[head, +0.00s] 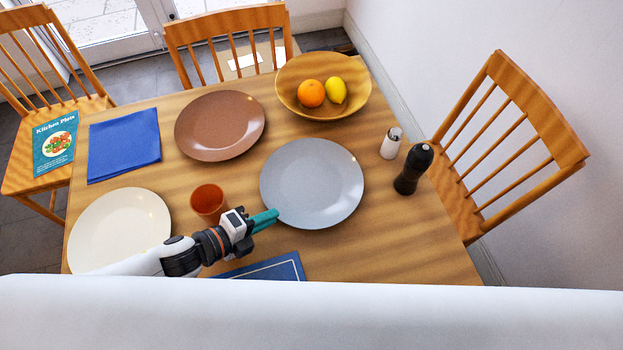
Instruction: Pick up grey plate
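The grey plate (312,184) lies flat on the wooden table, right of the middle of the head view. My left gripper (273,218) has teal fingers and reaches in from the lower left. Its fingertips are at the plate's lower-left rim, and I cannot tell whether they touch it. The fingers look close together, but whether a gap or the rim is between them is not clear. My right gripper is not in view.
Around the plate are a brown plate (220,125), an orange cup (208,202), a cream plate (120,231), a wooden bowl (323,108) with an orange and a lemon, a white shaker (390,145) and a dark pepper mill (411,172). A blue napkin (124,145) lies left.

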